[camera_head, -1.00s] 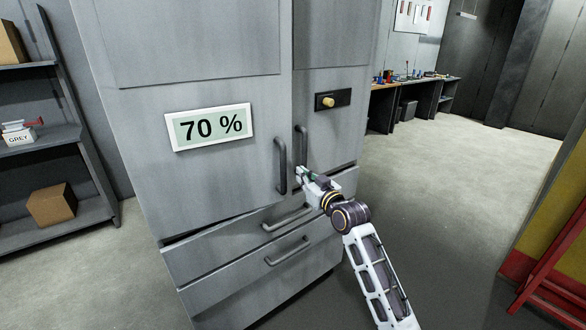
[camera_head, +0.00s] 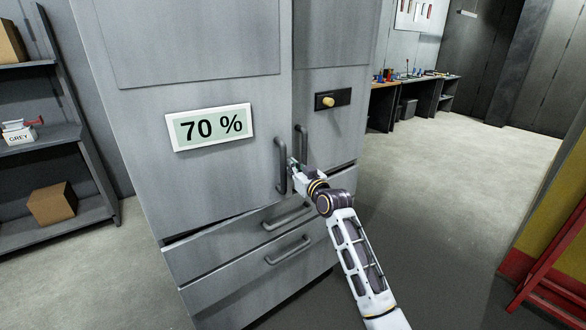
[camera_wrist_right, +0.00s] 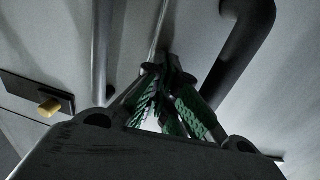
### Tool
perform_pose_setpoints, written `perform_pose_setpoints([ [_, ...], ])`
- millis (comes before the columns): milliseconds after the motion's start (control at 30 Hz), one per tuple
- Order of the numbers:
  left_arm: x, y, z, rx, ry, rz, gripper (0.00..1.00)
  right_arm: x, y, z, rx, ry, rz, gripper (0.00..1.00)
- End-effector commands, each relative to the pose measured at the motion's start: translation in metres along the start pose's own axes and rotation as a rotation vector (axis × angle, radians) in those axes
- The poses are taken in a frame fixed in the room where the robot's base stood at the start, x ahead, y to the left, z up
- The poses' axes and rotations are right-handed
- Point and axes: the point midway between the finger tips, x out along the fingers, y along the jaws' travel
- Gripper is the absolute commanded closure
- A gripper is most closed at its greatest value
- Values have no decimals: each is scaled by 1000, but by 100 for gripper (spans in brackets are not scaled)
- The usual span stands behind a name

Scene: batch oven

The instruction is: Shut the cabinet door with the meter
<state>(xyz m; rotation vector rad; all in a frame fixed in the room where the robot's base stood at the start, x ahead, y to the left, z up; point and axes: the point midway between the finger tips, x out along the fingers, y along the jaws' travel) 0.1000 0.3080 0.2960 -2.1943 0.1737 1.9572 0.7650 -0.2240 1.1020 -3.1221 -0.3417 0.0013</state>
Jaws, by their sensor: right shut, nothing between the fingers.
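The grey cabinet door with the meter (camera_head: 135,110) is the left door, and its meter (camera_head: 209,127) reads 70 %. It looks nearly flush with the right door (camera_head: 337,140); a dark gap shows under its lower edge, and I cannot tell whether it stands slightly ajar. Its dark handle (camera_head: 281,166) is near its right edge and also shows in the wrist view (camera_wrist_right: 238,45). My right gripper (camera_head: 293,163) is shut and empty, between the two door handles and close beside the meter door's handle. Its green-padded fingertips (camera_wrist_right: 170,75) point at the seam. My left gripper is not in view.
The right door has its own handle (camera_head: 301,146) and a yellow knob (camera_head: 328,101). Two drawers sit below the doors, the upper one (camera_head: 240,236) just under the meter door. A shelf (camera_head: 65,225) stands left, a red frame (camera_head: 560,280) right. Open floor lies right of the cabinet.

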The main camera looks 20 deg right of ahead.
Motion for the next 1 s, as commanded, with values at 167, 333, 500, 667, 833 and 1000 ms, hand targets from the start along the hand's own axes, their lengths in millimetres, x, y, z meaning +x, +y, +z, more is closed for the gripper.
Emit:
perform_pose_setpoints([
  [167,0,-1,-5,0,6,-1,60,0,0,0,0,0,0,100],
  [333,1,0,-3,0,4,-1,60,1,0,0,-1,1,-2,100],
  [500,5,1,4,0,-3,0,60,8,-1,0,-3,2,-18,100],
  [667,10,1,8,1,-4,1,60,19,-1,1,-4,3,-42,100],
  [833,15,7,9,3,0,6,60,29,1,1,-4,3,-61,100],
  [1000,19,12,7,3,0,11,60,36,7,1,-3,0,-69,100],
])
